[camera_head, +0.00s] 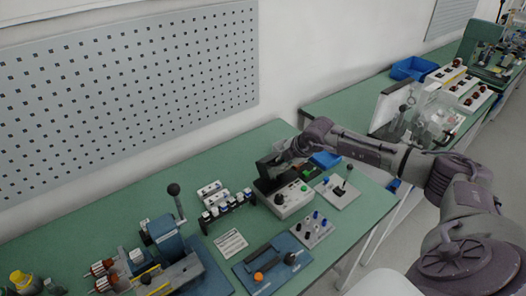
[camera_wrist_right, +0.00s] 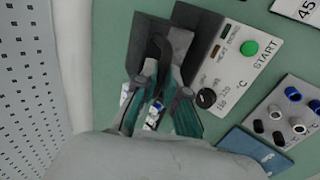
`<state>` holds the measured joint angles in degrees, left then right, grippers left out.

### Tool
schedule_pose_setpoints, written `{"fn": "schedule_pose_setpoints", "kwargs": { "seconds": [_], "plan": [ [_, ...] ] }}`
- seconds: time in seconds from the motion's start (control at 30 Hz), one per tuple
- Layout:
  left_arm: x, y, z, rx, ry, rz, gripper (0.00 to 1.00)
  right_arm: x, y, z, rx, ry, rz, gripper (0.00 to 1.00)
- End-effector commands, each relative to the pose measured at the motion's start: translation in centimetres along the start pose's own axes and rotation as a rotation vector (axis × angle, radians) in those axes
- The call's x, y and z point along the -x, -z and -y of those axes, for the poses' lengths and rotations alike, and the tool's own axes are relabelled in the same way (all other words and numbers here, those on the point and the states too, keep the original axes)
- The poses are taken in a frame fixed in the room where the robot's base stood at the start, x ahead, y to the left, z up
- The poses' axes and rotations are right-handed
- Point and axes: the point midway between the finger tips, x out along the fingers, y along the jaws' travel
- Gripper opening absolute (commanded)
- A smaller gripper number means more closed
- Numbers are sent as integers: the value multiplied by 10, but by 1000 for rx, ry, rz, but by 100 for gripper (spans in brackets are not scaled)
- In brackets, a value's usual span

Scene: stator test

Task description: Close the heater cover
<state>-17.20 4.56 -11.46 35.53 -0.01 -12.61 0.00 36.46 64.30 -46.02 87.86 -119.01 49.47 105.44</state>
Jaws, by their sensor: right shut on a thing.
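The heater (camera_head: 288,201) is a light grey box on the green table, with a green START button, a black knob and labels on its panel (camera_wrist_right: 235,65). Its dark heater cover (camera_head: 266,168) stands raised at the back left of the box. The dark cover parts also show in the right wrist view (camera_wrist_right: 199,22). My right gripper (camera_head: 280,158) is at the cover from above. In the wrist view its fingers (camera_wrist_right: 158,85) are closed around a black part of the cover, and they hide some of it. My left gripper is not in view.
A grey plate with a black lever (camera_head: 338,191) stands right of the heater. A plate with blue and black knobs (camera_head: 312,229) lies in front. A rack of small parts (camera_head: 228,208) is at the left. A blue tray (camera_head: 325,159) is behind, partly hidden by my arm.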

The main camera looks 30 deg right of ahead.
Motion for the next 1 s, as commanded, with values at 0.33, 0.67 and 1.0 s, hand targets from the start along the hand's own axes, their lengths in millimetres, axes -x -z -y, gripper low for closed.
{"fn": "schedule_pose_setpoints", "kwargs": {
  "seconds": [0.33,0.67,1.0],
  "plan": [
    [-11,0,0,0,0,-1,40,-3,0,27,-2,2,0,0],
    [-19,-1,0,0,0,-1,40,-8,-1,37,-3,3,1,0],
    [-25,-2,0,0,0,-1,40,-10,-1,48,-3,1,1,0]
  ]
}}
